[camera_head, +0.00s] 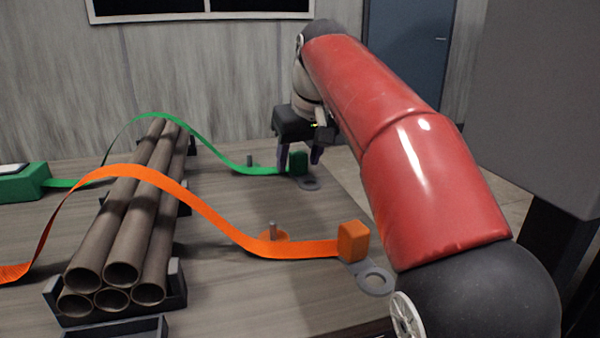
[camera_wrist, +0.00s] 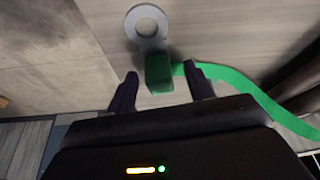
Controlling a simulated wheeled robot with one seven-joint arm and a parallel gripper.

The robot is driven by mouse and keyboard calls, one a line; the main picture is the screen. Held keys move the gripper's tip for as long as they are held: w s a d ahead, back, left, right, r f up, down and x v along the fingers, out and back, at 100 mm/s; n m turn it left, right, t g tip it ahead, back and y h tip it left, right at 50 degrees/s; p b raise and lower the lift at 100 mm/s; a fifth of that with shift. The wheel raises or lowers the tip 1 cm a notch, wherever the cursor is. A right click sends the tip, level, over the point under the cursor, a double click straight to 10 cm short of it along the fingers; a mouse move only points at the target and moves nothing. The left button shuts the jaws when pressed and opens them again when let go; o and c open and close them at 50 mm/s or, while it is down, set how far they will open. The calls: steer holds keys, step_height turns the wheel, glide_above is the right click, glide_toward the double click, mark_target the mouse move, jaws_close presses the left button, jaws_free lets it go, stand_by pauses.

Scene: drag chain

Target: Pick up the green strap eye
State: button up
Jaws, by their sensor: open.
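The green strap eye shows in the head view as a green block (camera_head: 299,162) with a grey ring plate (camera_head: 309,184) at the end of the green strap (camera_head: 215,150). In the wrist view the green block (camera_wrist: 158,73) lies just ahead of and between my open fingers, with the grey ring (camera_wrist: 146,25) beyond it. My gripper (camera_head: 300,157) is open and points down at the block; it also shows in the wrist view (camera_wrist: 162,82). I cannot tell whether either finger touches the block.
An orange strap (camera_head: 190,203) ends in an orange block (camera_head: 353,241) with its own grey ring (camera_head: 375,280) nearer the front. Several brown pipes (camera_head: 135,215) lie in a dark rack at left. Small pegs (camera_head: 249,160) and (camera_head: 273,230) stand on the wooden table (camera_head: 225,300).

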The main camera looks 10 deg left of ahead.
steer(key=shift+f, duration=0.15)
steer(key=shift+c, duration=0.2)
steer(key=shift+w, duration=0.1)
steer(key=c, duration=1)
steer(key=shift+c, duration=0.2)
